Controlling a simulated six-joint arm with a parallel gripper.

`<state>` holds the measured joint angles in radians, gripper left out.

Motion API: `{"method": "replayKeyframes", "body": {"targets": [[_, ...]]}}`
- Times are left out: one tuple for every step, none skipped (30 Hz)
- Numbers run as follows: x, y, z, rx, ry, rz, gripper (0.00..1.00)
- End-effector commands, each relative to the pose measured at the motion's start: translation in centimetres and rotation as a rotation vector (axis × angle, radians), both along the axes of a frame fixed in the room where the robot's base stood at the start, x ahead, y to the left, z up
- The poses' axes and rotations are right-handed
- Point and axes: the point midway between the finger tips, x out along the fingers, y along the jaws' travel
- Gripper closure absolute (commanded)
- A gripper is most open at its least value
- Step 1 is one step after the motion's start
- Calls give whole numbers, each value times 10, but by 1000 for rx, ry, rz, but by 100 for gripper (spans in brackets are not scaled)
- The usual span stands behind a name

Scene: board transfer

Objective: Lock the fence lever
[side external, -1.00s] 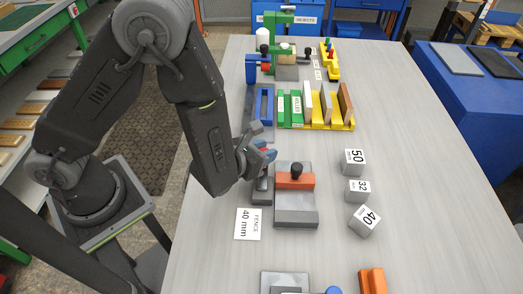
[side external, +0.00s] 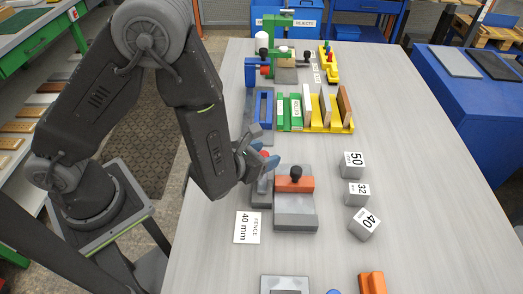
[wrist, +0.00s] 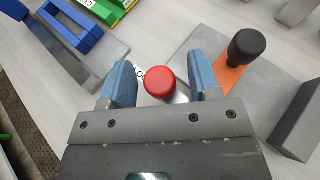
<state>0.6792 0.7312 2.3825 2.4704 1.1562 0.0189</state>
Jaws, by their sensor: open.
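A red round knob (wrist: 160,82), apparently the fence lever's handle, shows between my gripper's fingers in the wrist view. It shows as a small red spot (side external: 264,153) in the side view. My gripper (wrist: 161,78) is open, with one blue finger on each side of the knob and a gap to each. In the side view my gripper (side external: 264,156) is over the left side of the fence fixture. The fixture's grey plate (side external: 295,207) carries an orange block (side external: 294,185) with a black knob (side external: 296,171). The lever's arm is mostly hidden.
A "FENCE 40 mm" card (side external: 247,227) lies in front of the fixture. Blocks marked 50 (side external: 353,164), 32 (side external: 356,193) and 40 (side external: 364,224) stand to its right. A blue frame (side external: 263,107) and a yellow rack (side external: 340,126) stand behind. The table's right side is clear.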

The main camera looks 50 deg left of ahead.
Motion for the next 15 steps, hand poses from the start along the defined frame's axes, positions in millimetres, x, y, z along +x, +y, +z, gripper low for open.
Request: {"method": "replayKeyframes", "body": {"targets": [[-3, -1, 1, 0, 0, -2, 44], [-5, -1, 2, 0, 0, -2, 44], [-9, -1, 4, 0, 0, -3, 44], [-13, -1, 6, 1, 0, -4, 44], [-18, -1, 8, 0, -2, -4, 44], [-25, -1, 11, 1, -1, -6, 44], [-31, -1, 13, 0, -1, -6, 44], [-37, -2, 16, -1, -1, -7, 44], [-46, -1, 20, 0, -1, -9, 44], [-47, -1, 24, -4, -5, -4, 44], [-45, 0, 29, -6, -7, 0, 44], [-44, 0, 35, -6, -7, 0, 44], [-44, 0, 39, -6, -7, 0, 44], [-45, 0, 43, -6, -7, 0, 44], [-45, 0, 49, -7, -6, 0, 44]]}}
